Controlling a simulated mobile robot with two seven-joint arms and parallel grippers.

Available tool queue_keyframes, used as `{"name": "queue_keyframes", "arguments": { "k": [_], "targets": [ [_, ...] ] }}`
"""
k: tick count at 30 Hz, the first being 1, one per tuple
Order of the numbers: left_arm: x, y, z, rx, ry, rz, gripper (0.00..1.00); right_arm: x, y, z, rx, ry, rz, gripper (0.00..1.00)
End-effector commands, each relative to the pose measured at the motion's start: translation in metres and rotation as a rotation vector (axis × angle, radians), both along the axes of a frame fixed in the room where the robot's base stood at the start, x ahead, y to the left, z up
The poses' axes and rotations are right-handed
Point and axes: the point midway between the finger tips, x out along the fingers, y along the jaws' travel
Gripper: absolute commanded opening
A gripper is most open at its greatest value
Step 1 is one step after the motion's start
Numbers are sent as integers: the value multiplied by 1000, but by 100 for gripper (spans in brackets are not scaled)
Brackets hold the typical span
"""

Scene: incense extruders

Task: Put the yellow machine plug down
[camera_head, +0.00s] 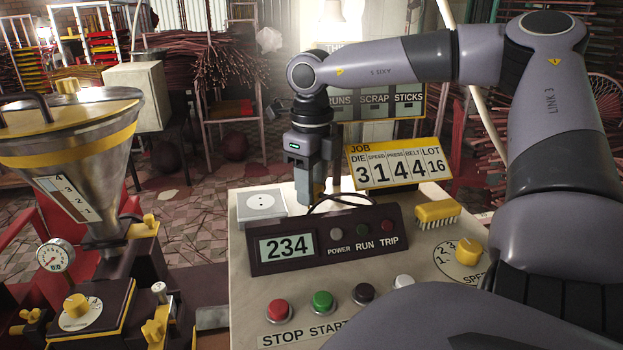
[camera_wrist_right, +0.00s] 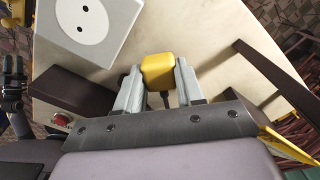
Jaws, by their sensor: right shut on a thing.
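My right gripper (camera_head: 309,190) points down behind the dark display box on the cream console. In the right wrist view its fingers (camera_wrist_right: 158,85) are shut on the yellow machine plug (camera_wrist_right: 158,71), with a dark cable below it. In the head view the plug is mostly hidden by the fingers and display box. The white socket block (camera_head: 262,205) with two dark holes stands left of the gripper; it also shows in the right wrist view (camera_wrist_right: 88,22), apart from the plug.
The display box (camera_head: 328,236) reads 234. A yellow-framed job board (camera_head: 397,164) stands close to the right of the gripper. A yellow brush (camera_head: 437,212) lies farther right. Buttons line the console's front (camera_head: 245,300). A metal hopper (camera_head: 75,150) stands at left.

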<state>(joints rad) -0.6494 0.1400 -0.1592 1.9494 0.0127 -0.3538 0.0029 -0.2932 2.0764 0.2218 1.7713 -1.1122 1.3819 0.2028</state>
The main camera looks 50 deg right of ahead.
Motion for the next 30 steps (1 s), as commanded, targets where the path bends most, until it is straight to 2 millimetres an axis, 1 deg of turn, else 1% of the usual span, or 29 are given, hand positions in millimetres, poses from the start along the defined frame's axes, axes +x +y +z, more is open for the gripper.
{"name": "queue_keyframes", "arguments": {
  "k": [2,8,20,23,24,26,27,30],
  "targets": [
    [0,0,1,0,0,0,43,0,0,-4,0,-1,1,0],
    [0,0,0,0,0,0,43,0,0,-4,-1,-2,1,0],
    [0,0,-13,0,0,0,43,0,0,-17,-1,-2,0,0],
    [0,0,-12,0,0,0,43,0,0,-16,-1,-2,1,0],
    [0,0,-12,0,0,0,43,0,0,-16,0,-2,1,40],
    [0,0,-12,0,0,0,43,0,0,-16,0,-2,1,60],
    [0,0,-12,0,0,0,43,0,0,-16,0,-2,1,63],
    [0,0,-12,0,0,0,43,0,0,-16,0,-2,1,63]
  ]
}}
